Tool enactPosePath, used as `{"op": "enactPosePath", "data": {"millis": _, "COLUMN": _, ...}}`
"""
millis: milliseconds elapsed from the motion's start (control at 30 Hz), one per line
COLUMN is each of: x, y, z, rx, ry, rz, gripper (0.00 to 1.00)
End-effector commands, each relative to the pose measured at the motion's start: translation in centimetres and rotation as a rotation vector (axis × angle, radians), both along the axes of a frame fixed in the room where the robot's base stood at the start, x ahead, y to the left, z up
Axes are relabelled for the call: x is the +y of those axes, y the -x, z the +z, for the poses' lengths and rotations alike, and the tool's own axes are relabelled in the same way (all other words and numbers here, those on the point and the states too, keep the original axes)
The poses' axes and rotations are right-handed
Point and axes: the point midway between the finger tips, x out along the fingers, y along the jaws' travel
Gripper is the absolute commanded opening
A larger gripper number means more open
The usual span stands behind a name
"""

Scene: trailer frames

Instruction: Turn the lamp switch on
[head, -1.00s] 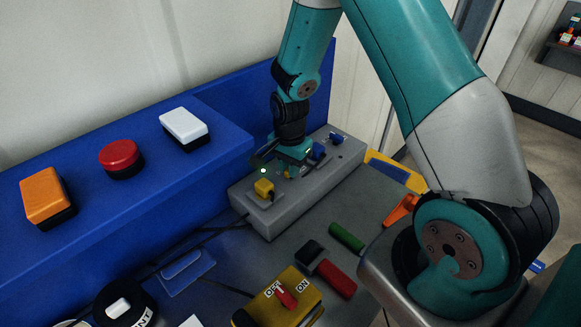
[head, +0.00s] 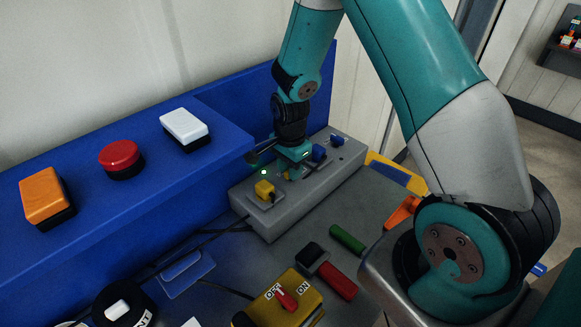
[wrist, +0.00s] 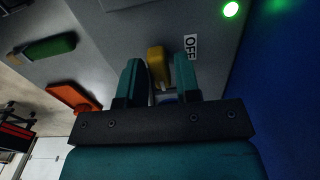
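A grey box (head: 258,217) with a lit green light (head: 263,172) stands against the blue ledge. My gripper (head: 292,172) points down over the middle of this box. In the wrist view my gripper (wrist: 161,80) has its two fingers apart. A small yellow piece (wrist: 157,62), seemingly a switch lever, shows between them, nearer the left finger. I cannot tell whether they touch. An OFF label (wrist: 190,46) is beside the right finger, and the green light (wrist: 231,9) is farther up. A separate yellow switch box (head: 300,314) with a red lever (head: 286,297) carries OFF and ON labels.
A yellow plug (head: 264,190) and blue plugs (head: 318,152) sit on the grey box. The blue ledge (head: 90,225) holds orange (head: 43,197), red (head: 119,156) and white (head: 184,126) buttons. Green (head: 347,239) and red (head: 338,280) cylinders lie on the table. Cables run along the left.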

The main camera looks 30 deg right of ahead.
Motion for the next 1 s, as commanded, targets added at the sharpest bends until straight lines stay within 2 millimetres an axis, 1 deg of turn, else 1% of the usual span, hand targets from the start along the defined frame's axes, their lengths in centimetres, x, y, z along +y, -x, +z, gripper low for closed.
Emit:
{"op": "enactPosePath", "data": {"millis": 33, "x": 0.0, "y": 0.0, "z": 0.0, "rx": 0.000, "ry": 0.000, "rz": 0.000, "gripper": 0.42}}
{"op": "enactPosePath", "data": {"millis": 67, "x": 0.0, "y": 0.0, "z": 0.0, "rx": 0.000, "ry": 0.000, "rz": 0.001, "gripper": 0.45}}
{"op": "enactPosePath", "data": {"millis": 333, "x": 0.0, "y": 0.0, "z": 0.0, "rx": 0.001, "ry": -0.001, "rz": 0.002, "gripper": 0.45}}
{"op": "enactPosePath", "data": {"millis": 467, "x": 0.0, "y": -0.1, "z": 0.9, "rx": -0.002, "ry": 0.000, "rz": 0.002, "gripper": 0.45}}
{"op": "enactPosePath", "data": {"millis": 567, "x": 0.0, "y": -0.1, "z": 2.5, "rx": -0.005, "ry": 0.000, "rz": 0.002, "gripper": 0.45}}
{"op": "enactPosePath", "data": {"millis": 667, "x": 0.0, "y": -0.1, "z": 4.8, "rx": -0.007, "ry": 0.000, "rz": 0.002, "gripper": 0.45}}
{"op": "enactPosePath", "data": {"millis": 900, "x": 0.0, "y": -0.1, "z": 11.1, "rx": -0.007, "ry": 0.000, "rz": 0.002, "gripper": 0.45}}
{"op": "enactPosePath", "data": {"millis": 1000, "x": 0.0, "y": -0.1, "z": 13.4, "rx": -0.006, "ry": 0.000, "rz": 0.002, "gripper": 0.45}}
